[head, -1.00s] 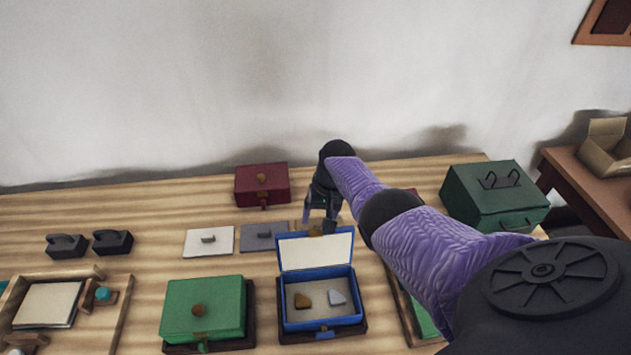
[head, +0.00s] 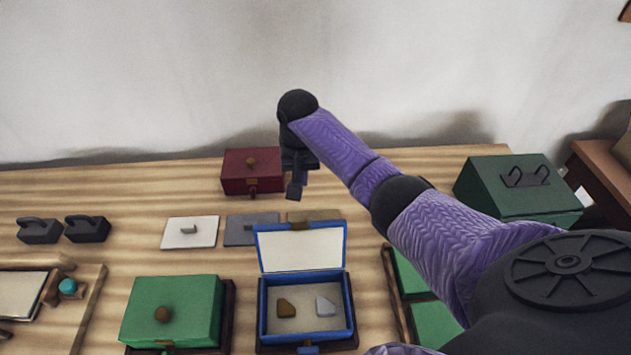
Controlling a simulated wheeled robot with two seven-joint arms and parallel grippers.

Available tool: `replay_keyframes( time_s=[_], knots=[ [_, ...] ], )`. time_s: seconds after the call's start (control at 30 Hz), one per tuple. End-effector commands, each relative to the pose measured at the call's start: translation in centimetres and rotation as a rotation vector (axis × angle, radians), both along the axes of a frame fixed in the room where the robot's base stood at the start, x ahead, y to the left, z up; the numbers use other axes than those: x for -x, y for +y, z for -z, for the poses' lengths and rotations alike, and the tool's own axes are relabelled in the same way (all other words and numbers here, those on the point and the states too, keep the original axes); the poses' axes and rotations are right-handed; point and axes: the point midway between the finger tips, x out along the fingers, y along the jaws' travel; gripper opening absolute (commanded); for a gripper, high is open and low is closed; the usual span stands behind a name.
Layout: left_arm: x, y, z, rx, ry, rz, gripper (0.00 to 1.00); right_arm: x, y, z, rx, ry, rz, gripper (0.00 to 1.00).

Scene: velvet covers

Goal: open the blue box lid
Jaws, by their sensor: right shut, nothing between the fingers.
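The blue box (head: 306,307) stands at the front middle of the table in the head view. Its lid (head: 301,248) is open and stands up at the back edge, with its pale inner side facing me. A brown piece (head: 286,309) and a grey piece (head: 325,306) lie inside on the pale floor. My right gripper (head: 296,188) is above and behind the lid, apart from it, pointing down, shut and empty. My left gripper is not in view.
A green box (head: 172,310) is left of the blue box. A dark red box (head: 252,172) stands behind, close to my right gripper. A dark green box (head: 517,188) is at the right. Flat plates (head: 190,232) lie mid-table.

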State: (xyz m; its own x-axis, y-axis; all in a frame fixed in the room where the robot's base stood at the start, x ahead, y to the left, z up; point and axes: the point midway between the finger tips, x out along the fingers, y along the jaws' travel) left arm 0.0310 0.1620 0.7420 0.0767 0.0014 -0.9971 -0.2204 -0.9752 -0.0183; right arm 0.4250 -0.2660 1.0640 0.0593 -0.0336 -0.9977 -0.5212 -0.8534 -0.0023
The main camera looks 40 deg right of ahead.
Motion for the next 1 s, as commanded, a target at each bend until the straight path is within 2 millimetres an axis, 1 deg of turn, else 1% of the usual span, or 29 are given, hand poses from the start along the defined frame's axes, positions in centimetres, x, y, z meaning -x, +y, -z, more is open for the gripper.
replay_keyframes(
  time_s=[0.07,0.27,0.4,0.47,0.5,0.6,0.7,0.8,1.0],
  knots=[
    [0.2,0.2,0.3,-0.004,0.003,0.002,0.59,0.0,0.0,1.1,-0.002,0.003,0.001,0.00],
    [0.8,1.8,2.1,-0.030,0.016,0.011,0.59,-0.3,-0.2,5.6,-0.003,0.002,0.002,0.00],
    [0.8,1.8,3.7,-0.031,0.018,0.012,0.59,-0.5,-0.3,8.8,-0.002,0.003,0.001,0.00],
    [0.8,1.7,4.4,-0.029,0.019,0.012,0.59,-0.5,-0.3,10.0,-0.002,0.003,0.001,0.00],
    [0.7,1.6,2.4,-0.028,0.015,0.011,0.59,0.3,0.1,8.5,0.000,0.001,-0.003,0.00],
    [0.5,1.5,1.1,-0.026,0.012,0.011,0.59,1.5,0.9,7.9,-0.001,-0.002,-0.003,0.00],
    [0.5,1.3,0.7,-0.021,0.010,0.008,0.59,2.4,1.3,7.9,0.000,0.000,-0.002,0.00],
    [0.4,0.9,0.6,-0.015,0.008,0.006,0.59,2.7,1.6,7.9,-0.001,-0.001,0.000,0.00],
    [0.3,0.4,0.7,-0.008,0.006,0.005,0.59,2.8,1.6,8.0,-0.001,-0.001,0.000,0.00]
  ],
)
